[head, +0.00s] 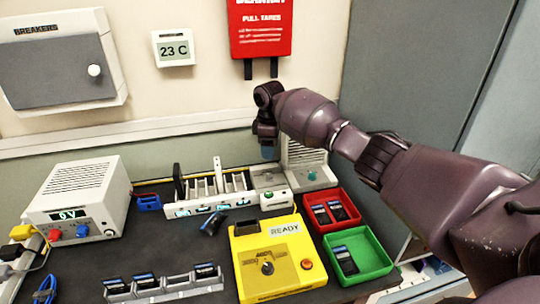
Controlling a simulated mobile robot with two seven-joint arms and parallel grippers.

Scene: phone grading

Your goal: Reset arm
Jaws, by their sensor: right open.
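My right arm (385,160) reaches in from the right, over the red and green trays. My right gripper (268,152) is at its far end, pointing down above the back of the bench, near a white and grey device (304,165). It is open, with no object visible in it; its fingers are small and partly hidden by the wrist. My left gripper is not in view. The yellow tester (291,270) reads "READY".
A red tray (349,194) holds phones; a green tray (381,270) holds one. A grey front rack (178,291) holds several phones. A white power supply (75,196) stands left. A thermostat (173,48) and red sign (260,28) hang behind. Dark bench space lies left of the tester.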

